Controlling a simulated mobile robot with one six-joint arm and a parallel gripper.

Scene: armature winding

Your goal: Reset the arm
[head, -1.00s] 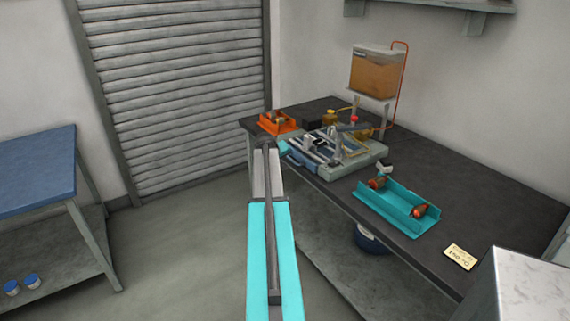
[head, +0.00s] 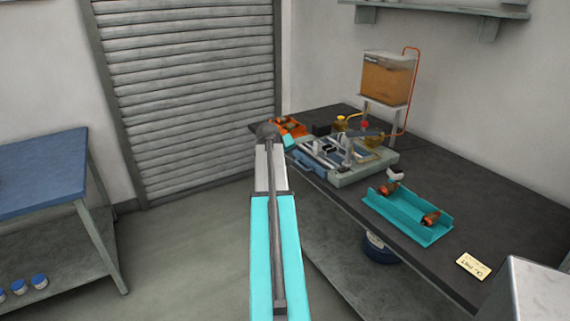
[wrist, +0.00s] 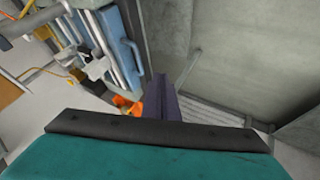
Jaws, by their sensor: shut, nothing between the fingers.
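My arm (head: 272,230) stretches forward from the bottom of the head view, past the left edge of the dark workbench. Its far end hides my gripper there. In the wrist view my gripper (wrist: 160,88) shows as narrow dark fingers, shut and empty. The winding machine (head: 345,160) stands on the bench to the right of my arm's end; part of it shows at the upper left of the wrist view (wrist: 115,50).
A teal tray (head: 408,218) with two copper-wound armatures lies on the dark workbench (head: 487,215). A tank (head: 388,77) of amber liquid stands at the back. A blue-topped bench (head: 40,172) is at left. Open floor (head: 185,250) lies between the benches.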

